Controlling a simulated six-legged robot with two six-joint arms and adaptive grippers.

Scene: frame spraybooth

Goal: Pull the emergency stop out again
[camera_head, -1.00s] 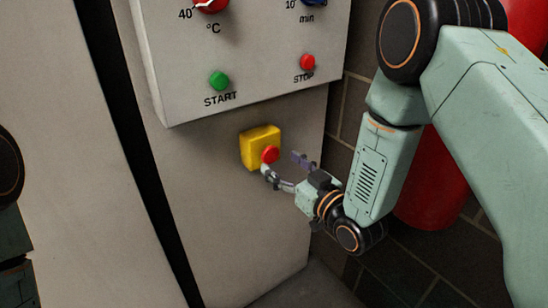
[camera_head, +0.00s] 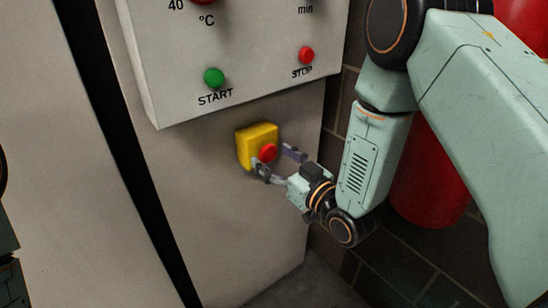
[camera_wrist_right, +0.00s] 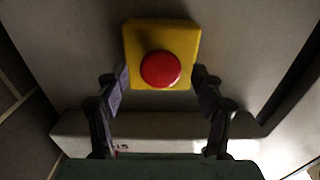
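The emergency stop is a red mushroom button (camera_head: 268,152) on a yellow box (camera_head: 246,148), fixed to the grey cabinet front below the control panel. In the right wrist view the red button (camera_wrist_right: 160,69) sits near the middle, on its yellow box (camera_wrist_right: 136,40). My right gripper (camera_head: 278,160) is open at the button. In the wrist view its fingers (camera_wrist_right: 160,85) stand apart, one to each side of the button, with gaps on both sides. My left gripper is not in view; only a bit of my left arm shows at the left edge.
The control panel (camera_head: 250,72) juts out above, with a green START button (camera_head: 213,78) and a red STOP button (camera_head: 306,55). A red cylinder (camera_head: 428,190) stands against the dark tiled wall, behind my right arm. The cabinet front below the yellow box is clear.

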